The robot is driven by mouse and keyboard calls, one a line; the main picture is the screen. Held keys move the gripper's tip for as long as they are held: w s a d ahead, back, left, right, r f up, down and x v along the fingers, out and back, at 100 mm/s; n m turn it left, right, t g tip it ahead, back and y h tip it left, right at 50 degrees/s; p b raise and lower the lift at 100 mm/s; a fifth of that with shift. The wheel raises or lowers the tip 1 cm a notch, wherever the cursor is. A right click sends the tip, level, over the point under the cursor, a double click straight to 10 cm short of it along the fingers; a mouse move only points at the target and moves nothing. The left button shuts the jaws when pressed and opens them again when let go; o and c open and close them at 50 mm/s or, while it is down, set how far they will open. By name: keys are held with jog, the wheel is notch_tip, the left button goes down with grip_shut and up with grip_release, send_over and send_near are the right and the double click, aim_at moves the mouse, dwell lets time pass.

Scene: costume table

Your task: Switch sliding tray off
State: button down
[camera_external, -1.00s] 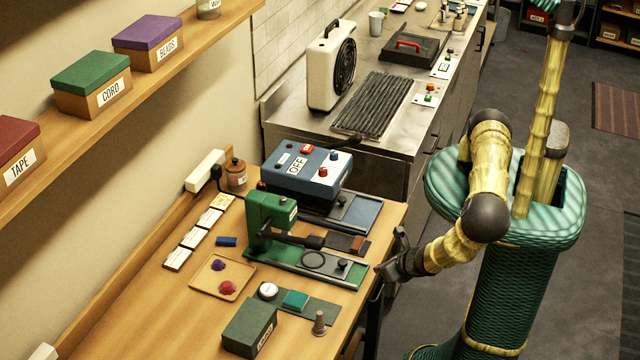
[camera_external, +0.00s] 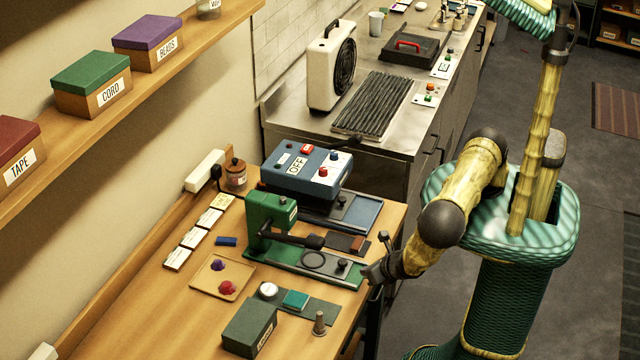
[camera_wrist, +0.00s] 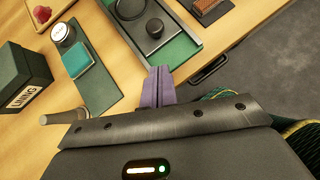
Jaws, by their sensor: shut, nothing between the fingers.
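A green press (camera_external: 268,215) stands on the wooden table, with a green sliding tray (camera_external: 285,262) at its base; the tray carries a round dark ring and a small black knob (camera_external: 342,265). The tray and knob (camera_wrist: 154,27) also show at the top of the wrist view. Behind the press is a blue machine (camera_external: 306,172) with an OFF sign, red buttons and a blue-grey tray (camera_external: 362,212). My gripper (camera_external: 370,275) is at the table's right edge, just right of the green tray's end. In the wrist view its purple fingers (camera_wrist: 158,84) are together and empty, just below the tray's end.
A dark green box (camera_external: 250,328), a grey peg (camera_external: 319,323) and a dark mat (camera_external: 315,306) with a teal block lie near the table's front. A black handle (camera_wrist: 208,70) is on the table's side. Open floor lies right of the table.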

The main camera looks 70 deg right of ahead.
aim_at(322, 268)
jog(key=b+x, duration=0.2)
jog(key=x, duration=0.2)
jog(key=shift+s, duration=0.1)
jog(key=w, duration=0.1)
jog(key=w+d+b, duration=0.1)
jog(key=shift+w+d, duration=0.15)
jog(key=shift+w, duration=0.1)
jog(key=shift+w+d+f, duration=0.1)
jog(key=shift+w+d, duration=0.05)
jog(key=shift+w, duration=0.2)
jog(key=w, duration=0.9)
jog(key=shift+w+b, duration=0.3)
jog(key=shift+b, duration=0.05)
